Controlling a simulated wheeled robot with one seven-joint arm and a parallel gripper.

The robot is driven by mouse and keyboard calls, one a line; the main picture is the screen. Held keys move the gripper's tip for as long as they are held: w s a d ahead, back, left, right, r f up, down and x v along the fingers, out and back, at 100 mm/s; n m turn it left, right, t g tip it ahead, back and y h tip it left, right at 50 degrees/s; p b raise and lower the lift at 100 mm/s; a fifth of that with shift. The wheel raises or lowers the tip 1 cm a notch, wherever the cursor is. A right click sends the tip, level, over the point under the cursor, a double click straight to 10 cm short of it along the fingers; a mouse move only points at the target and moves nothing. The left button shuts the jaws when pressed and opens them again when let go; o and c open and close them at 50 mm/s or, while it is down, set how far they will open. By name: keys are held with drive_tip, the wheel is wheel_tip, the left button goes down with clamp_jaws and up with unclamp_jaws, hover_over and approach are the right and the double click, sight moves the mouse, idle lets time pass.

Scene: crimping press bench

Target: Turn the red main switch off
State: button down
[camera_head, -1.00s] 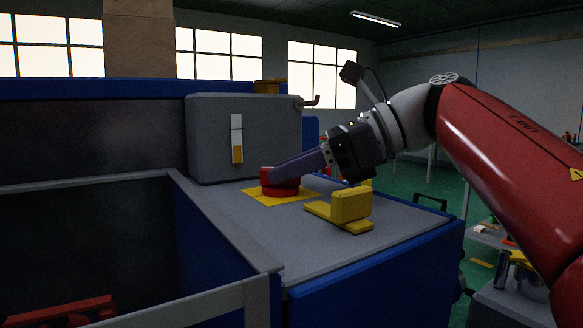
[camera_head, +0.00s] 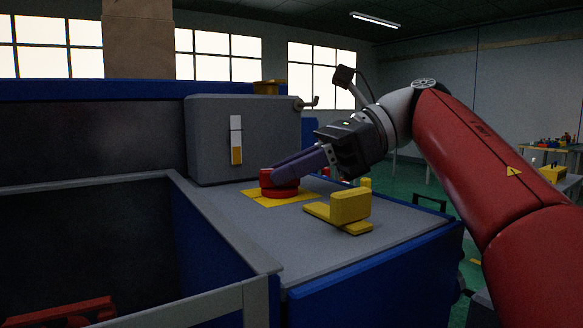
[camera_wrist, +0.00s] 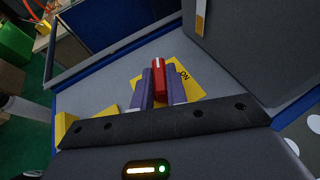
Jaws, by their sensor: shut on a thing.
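The red main switch (camera_head: 279,190) sits on a yellow plate (camera_head: 253,197) on the grey machine top. Its round red base shows in the head view. In the wrist view its red handle (camera_wrist: 159,74) stands between the two purple fingers of my gripper (camera_wrist: 160,88). My gripper (camera_head: 283,175) is shut on the switch handle, with a finger on each side. The word "NO" shows on the yellow plate (camera_wrist: 184,75) in the wrist view, so it reads upside down or turned. The far side of the switch is hidden by the fingers in the head view.
A yellow bracket (camera_head: 348,207) stands on the machine top in front of the switch. A grey box (camera_head: 212,140) with a white and yellow gauge (camera_head: 236,139) rises behind it. An open bay with grey rails (camera_head: 215,213) lies at left.

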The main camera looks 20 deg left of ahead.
drive_tip(key=c, duration=1.1)
unclamp_jaws()
drive_tip(key=shift+c, duration=0.2)
drive_tip(key=shift+w, duration=0.1)
drive_tip(key=v, duration=0.5)
drive_tip(key=shift+w+d+r, duration=0.1)
drive_tip(key=shift+w+d, duration=0.15)
drive_tip(key=shift+w, duration=0.05)
drive_tip(key=shift+v, duration=0.8)
drive_tip(key=shift+s, duration=0.1)
